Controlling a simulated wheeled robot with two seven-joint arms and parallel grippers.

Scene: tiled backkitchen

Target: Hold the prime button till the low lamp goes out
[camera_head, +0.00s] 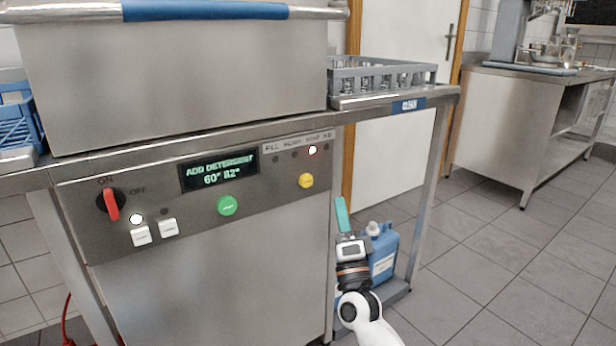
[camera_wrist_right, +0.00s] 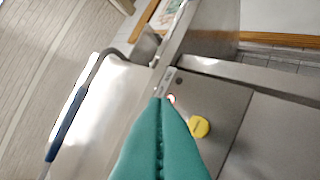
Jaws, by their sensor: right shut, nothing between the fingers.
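The yellow button (camera_head: 306,180) is on the right end of the dishwasher's control panel; its label is too small to read. It also shows in the right wrist view (camera_wrist_right: 199,127). The display (camera_head: 218,169) reads "ADD DETERGENT" with two temperatures. My right gripper (camera_head: 341,203), with green fingers, is shut and empty, right of and below the button, apart from it in the picture. My left gripper is not in view.
A green button (camera_head: 228,205), a red ON/OFF knob (camera_head: 112,204) and two white buttons (camera_head: 141,235) are on the same panel. A blue canister (camera_head: 383,252) stands behind my right arm. A grey glass rack (camera_head: 383,75) sits on the right-hand counter.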

